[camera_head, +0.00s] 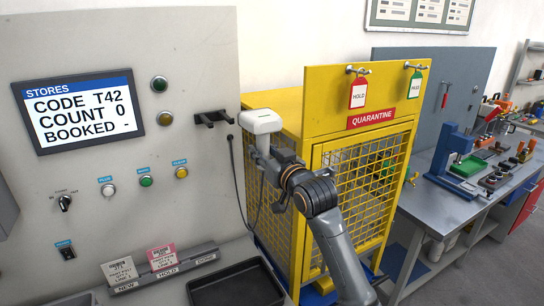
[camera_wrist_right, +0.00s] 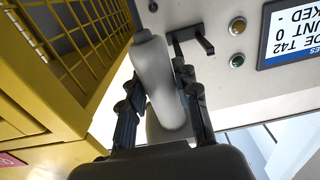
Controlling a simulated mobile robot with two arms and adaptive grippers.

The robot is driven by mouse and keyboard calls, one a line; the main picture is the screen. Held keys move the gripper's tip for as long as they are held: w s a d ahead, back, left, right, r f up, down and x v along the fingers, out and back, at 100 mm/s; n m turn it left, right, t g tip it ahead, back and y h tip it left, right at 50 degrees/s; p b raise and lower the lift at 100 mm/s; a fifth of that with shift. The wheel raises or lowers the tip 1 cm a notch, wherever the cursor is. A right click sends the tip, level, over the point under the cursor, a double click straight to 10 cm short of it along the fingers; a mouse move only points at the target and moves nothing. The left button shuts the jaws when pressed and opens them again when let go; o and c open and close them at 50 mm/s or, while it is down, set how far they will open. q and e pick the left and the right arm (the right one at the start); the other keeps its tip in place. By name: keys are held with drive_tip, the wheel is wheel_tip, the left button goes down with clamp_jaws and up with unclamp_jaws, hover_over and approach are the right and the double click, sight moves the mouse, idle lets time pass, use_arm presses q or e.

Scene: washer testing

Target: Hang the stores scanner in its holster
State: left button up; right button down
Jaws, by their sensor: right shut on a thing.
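The stores scanner (camera_head: 261,121) is white, with a wide head on top and a handle below. My right gripper (camera_head: 272,157) is shut on its handle and holds it in the air in front of the yellow cage. In the right wrist view, the scanner (camera_wrist_right: 156,75) lies between the two dark fingers of the gripper (camera_wrist_right: 163,108). The holster (camera_head: 211,118) is a black forked bracket on the grey panel, empty, just left of the scanner. In the right wrist view the holster (camera_wrist_right: 192,42) shows beside the scanner's upper end. A narrow gap separates them in the head view. My left gripper is out of view.
The yellow quarantine cage (camera_head: 290,104) stands close on the right. A dark cable (camera_head: 238,185) hangs from the panel below the holster. The STORES screen (camera_head: 80,110), lamps and buttons are to the left. A black tray (camera_head: 228,288) and card slots (camera_head: 170,268) lie below.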

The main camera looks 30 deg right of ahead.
drive_tip(key=shift+w+a+b, duration=0.55)
drive_tip(key=shift+w+a, duration=0.55)
drive_tip(key=shift+w, duration=1.85)
drive_tip(key=shift+w+a+b, duration=0.6)
drive_tip(key=shift+w+a, duration=0.5)
drive_tip(key=shift+w, duration=1.85)
drive_tip(key=shift+w+a+b, duration=0.55)
drive_tip(key=shift+w+a, duration=0.55)
drive_tip(key=shift+w, duration=1.85)
drive_tip(key=shift+s, duration=0.1)
drive_tip(key=shift+p, duration=0.3)
